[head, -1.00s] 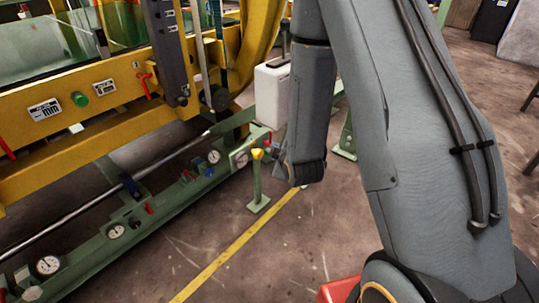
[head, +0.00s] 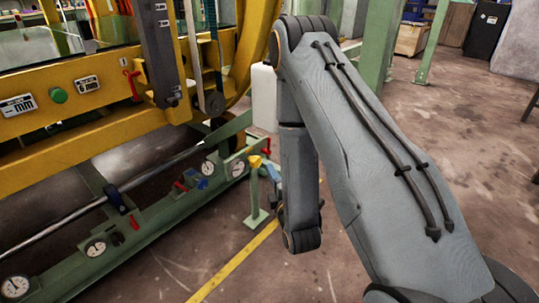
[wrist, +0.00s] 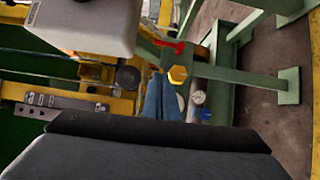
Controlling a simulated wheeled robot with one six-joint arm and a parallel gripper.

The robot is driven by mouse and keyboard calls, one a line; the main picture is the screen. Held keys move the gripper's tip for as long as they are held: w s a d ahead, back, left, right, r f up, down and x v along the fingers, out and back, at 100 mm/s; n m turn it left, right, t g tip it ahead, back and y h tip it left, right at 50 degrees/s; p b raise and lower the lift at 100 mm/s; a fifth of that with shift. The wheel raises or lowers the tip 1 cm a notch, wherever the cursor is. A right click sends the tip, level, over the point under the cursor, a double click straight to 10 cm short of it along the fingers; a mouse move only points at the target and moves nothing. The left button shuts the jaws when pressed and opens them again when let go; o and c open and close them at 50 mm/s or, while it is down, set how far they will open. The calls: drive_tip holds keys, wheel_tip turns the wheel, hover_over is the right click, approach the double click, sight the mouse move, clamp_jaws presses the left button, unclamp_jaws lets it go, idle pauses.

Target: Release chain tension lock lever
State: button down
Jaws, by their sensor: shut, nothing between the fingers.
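Which part is the chain tension lock lever is not certain. A red lever (wrist: 168,45) sits on a green beam in the wrist view, just beyond my fingertips. In the head view, a small red handle (head: 267,152) shows beside the yellow-topped green post (head: 257,190). Another red lever (head: 132,85) is on the yellow frame. My gripper (wrist: 161,97) is shut and empty, its blue-grey fingers pointing toward the green beam beside the post's yellow cap (wrist: 178,75). In the head view my gripper (head: 274,174) is small and partly hidden behind my forearm, right of the post.
A white box (wrist: 85,22) is close at the upper left of the wrist view. The green rail (head: 150,225) carries several gauges and small red handles. The yellow frame (head: 60,125) stands behind it. Open floor (head: 450,130) lies to the right.

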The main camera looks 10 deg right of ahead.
drive_tip(key=b, duration=0.3)
approach(269, 149)
drive_tip(key=w+a+r, duration=0.3)
drive_tip(key=a, duration=0.1)
drive_tip(key=shift+w+d+f+b, duration=0.1)
drive_tip(key=shift+w+d+b, duration=0.85)
drive_tip(key=shift+w+d, duration=0.55)
drive_tip(key=shift+w+a, duration=0.1)
drive_tip(key=shift+a, duration=0.15)
drive_tip(key=shift+p, duration=0.45)
